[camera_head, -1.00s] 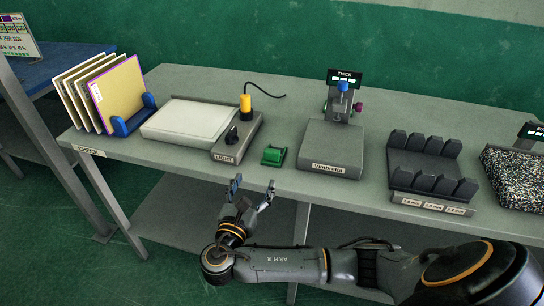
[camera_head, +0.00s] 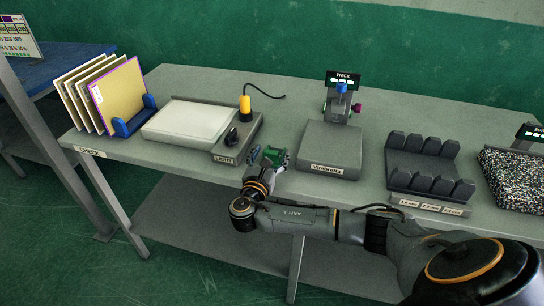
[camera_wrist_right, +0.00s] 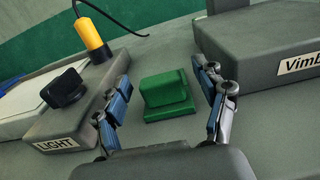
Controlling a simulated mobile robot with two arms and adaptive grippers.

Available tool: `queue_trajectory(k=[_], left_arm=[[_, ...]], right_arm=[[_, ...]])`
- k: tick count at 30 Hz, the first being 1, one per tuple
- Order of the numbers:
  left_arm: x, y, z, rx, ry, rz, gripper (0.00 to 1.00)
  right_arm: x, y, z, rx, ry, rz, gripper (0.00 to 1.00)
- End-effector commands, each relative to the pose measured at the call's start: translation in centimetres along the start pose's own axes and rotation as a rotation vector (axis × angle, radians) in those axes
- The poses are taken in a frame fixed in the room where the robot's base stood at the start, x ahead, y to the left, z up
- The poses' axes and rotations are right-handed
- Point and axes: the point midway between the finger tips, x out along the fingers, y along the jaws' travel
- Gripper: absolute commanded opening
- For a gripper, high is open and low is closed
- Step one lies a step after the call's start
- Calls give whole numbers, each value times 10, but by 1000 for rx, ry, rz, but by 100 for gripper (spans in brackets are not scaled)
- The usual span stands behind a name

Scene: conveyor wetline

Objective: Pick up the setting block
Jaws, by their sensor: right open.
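The setting block looks to be the small green stepped block (camera_head: 274,155) on the grey bench, between the light box and the Vimbrella stand. It also shows in the right wrist view (camera_wrist_right: 168,96), upright on the bench top. My right gripper (camera_head: 268,158) is open around it in the head view. In the wrist view its two blue-padded fingers (camera_wrist_right: 166,105) stand left and right of the block, with a gap on both sides. Neither finger visibly touches it. My left gripper is not in view.
The light box (camera_head: 188,121) with a black knob and yellow-handled tool (camera_head: 246,104) stands left of the block. The Vimbrella stand (camera_head: 330,147) is close on the right. A black slotted rack (camera_head: 424,165) and a speckled block (camera_head: 512,176) are farther right.

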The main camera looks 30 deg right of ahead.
Motion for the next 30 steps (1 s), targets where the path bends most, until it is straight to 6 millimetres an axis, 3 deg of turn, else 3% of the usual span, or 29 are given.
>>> queue_trajectory(k=[7,16,25,30], left_arm=[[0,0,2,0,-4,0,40],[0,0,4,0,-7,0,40],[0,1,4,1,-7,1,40],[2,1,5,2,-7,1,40]], right_arm=[[2,0,0,0,1,1,72],[1,0,0,0,1,1,11],[1,1,2,1,0,1,9],[1,1,15,4,-1,1,9]])
